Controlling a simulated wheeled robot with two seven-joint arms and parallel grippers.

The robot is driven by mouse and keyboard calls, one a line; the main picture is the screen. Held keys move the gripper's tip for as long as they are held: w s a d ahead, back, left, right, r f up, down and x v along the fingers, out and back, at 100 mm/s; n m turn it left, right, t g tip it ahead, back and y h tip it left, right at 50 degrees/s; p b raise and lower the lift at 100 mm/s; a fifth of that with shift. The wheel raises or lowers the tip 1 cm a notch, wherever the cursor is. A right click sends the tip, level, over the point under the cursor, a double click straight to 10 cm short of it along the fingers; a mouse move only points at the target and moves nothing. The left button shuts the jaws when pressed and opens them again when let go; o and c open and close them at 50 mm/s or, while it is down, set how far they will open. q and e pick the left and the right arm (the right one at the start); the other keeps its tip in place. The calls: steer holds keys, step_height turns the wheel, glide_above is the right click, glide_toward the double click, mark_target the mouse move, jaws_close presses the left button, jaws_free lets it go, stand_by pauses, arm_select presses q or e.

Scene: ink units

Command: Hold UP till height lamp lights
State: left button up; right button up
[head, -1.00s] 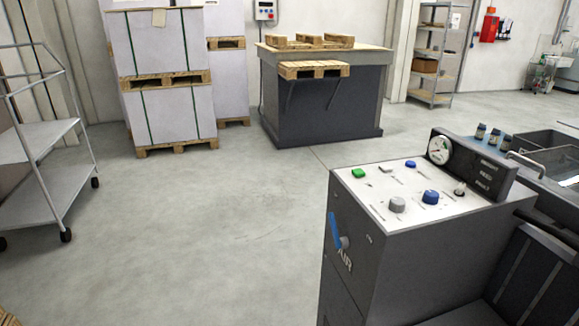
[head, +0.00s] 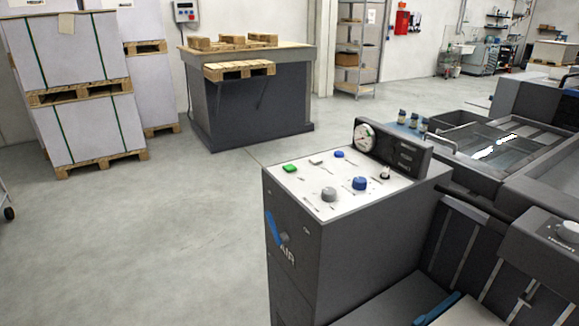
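A dark grey machine cabinet (head: 300,250) stands right of centre in the head view, with a white sloped control panel (head: 315,205) on top. The panel carries a green button (head: 290,169), a small grey button (head: 317,162), a blue button (head: 339,155), a grey knob (head: 329,194) and a blue knob (head: 360,183). A round gauge (head: 364,138) sits on a dark housing (head: 395,158) behind it. Small labels on this housing are too small to read, and I see no lit lamp there. I cannot tell which button is UP. Neither gripper is in view.
Wrapped paper stacks (head: 85,95) on pallets stand at the back left. A dark platform (head: 250,100) with wooden pallets stands at the back centre, below a wall control box (head: 186,12). More machinery (head: 530,160) fills the right. The floor (head: 150,240) at left is clear.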

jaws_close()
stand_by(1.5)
